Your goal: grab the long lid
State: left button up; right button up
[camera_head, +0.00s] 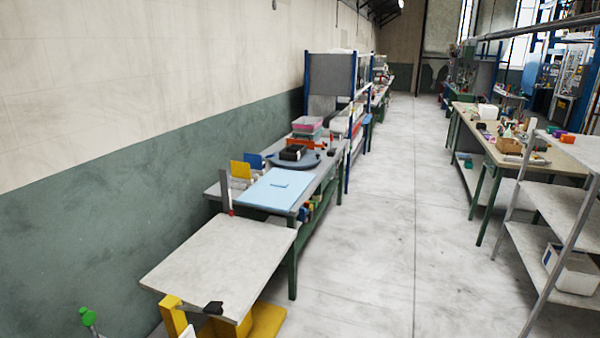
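A long flat light-blue panel (262,196) with a small raised bar on top lies on the grey workbench (220,188) along the left wall. It is the thing here that looks most like a long lid, but I cannot be sure from this distance. Neither of my grippers is in view, and nothing is touching the panel.
A pale flat-topped table (215,255) with yellow supports (265,322) stands in front of the workbench. A dark round plate (310,161) and a pink bin (308,124) are farther back. Grey shelves (560,235) stand at right. The concrete aisle (390,220) is clear.

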aim_at(279, 189)
jog(key=z, duration=0.4)
jog(key=i, duration=3.75)
jog(key=u, duration=0.85)
